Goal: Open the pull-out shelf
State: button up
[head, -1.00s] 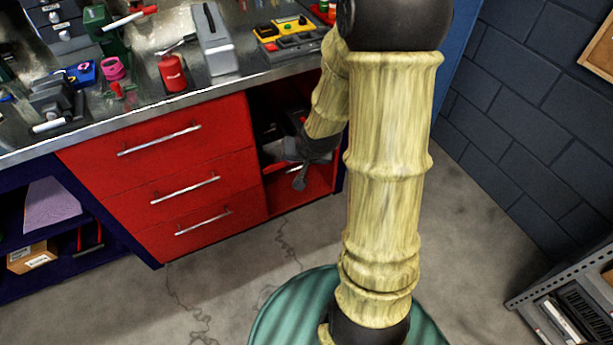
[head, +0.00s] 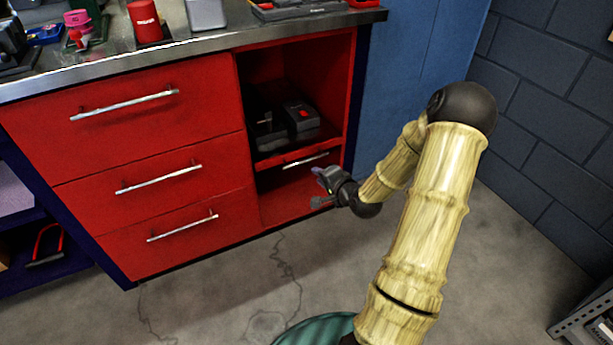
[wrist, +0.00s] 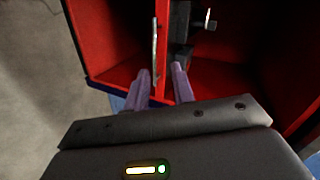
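The pull-out shelf (head: 270,159) has a red front and sits in the open bay at the right of the red cabinet, looking about flush with the bay's front. Its silver bar handle (head: 306,160) runs across the front. It also shows upright in the wrist view (wrist: 154,45). My gripper (head: 316,187) is just in front of and below the handle. In the wrist view my gripper's two purple fingers (wrist: 161,69) are apart, with the handle lined up between them. I cannot tell if they touch it.
Dark tool boxes (head: 300,115) lie on the shelf. Three closed red drawers with bar handles (head: 158,180) are at its left. A blue panel (head: 405,80) stands at its right. The floor (head: 225,295) in front is clear. A grey rack (head: 590,318) is at lower right.

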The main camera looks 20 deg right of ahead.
aim_at(307, 160)
jog(key=d+f+m+t+b, duration=0.2)
jog(key=d+f+m+b, duration=0.1)
jog(key=d+f+b, duration=0.1)
jog(key=shift+f+h+b, duration=0.3)
jog(key=shift+f+h, duration=0.1)
jog(key=shift+f, duration=0.35)
jog(key=shift+w, duration=0.1)
jog(key=shift+w, duration=0.1)
jog(key=b+x, duration=0.8)
jog(key=x, duration=0.9)
jog(key=shift+r, duration=0.15)
jog(key=shift+w, duration=0.1)
